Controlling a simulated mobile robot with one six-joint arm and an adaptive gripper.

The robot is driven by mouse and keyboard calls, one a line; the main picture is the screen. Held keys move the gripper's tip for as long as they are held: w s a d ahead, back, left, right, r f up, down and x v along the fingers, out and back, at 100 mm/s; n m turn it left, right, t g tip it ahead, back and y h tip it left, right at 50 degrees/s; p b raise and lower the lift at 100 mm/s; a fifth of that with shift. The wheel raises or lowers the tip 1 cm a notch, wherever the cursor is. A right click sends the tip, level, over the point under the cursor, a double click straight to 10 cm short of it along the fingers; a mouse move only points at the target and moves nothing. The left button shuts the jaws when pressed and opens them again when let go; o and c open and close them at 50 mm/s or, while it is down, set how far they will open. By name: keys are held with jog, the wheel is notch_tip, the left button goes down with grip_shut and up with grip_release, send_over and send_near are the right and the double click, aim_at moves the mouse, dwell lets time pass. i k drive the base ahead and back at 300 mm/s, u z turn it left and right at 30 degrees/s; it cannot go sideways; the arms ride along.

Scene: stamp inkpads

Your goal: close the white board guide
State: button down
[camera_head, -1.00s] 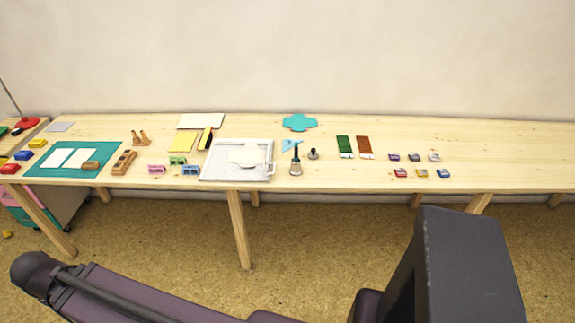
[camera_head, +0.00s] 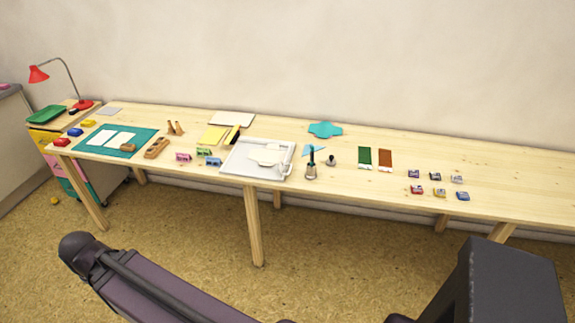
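The white board guide (camera_head: 238,165) lies on the wooden table near its front edge, left of the middle of the camera_head view. It looks like a flat white tray-like board with a paler plate (camera_head: 266,157) on it and a small handle or tab at its right side. I cannot tell from this distance how far its moving part is open. My gripper is not in view; only dark links of my arm show low in the picture, well in front of the table and apart from the guide.
The long wooden table (camera_head: 420,150) stands against the wall. Left of the guide are small pink, green and blue blocks and a teal mat (camera_head: 84,147). Right of it are a dark-handled tool (camera_head: 311,165), green and brown strips (camera_head: 385,160) and several small inkpads (camera_head: 435,177).

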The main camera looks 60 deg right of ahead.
aim_at(282, 168)
jog(key=u, duration=0.95)
jog(key=k, duration=0.1)
jog(key=z, duration=2.9)
jog(key=i, duration=1)
jog(key=z, duration=0.25)
